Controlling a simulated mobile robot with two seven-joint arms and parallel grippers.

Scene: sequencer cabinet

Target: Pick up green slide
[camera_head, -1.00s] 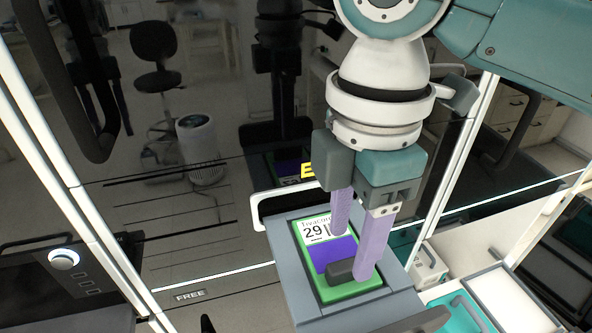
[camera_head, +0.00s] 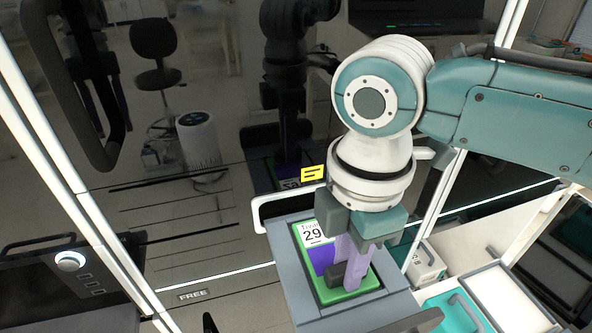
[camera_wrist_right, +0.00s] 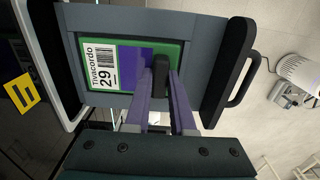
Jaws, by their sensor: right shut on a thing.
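The green slide (camera_head: 338,295) is a flat green-edged plate with a white label reading 29, a purple area and a black grip block (camera_head: 335,273). It lies in a grey drawer tray (camera_head: 285,262). My right gripper (camera_head: 346,272) points down with its purple fingers at the block, shut on it. In the right wrist view the fingers reach the black block (camera_wrist_right: 160,76) from either side, and the slide (camera_wrist_right: 118,50) still lies within the tray frame. The lower fingertips are partly hidden by the block. My left gripper is not in view.
The tray stands out from a white-rimmed slot (camera_head: 262,212) in a dark glossy cabinet front, with a yellow label (camera_head: 313,173) above. A black handle (camera_wrist_right: 245,78) is on the tray's outer end. A teal container (camera_head: 455,315) stands at the lower right.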

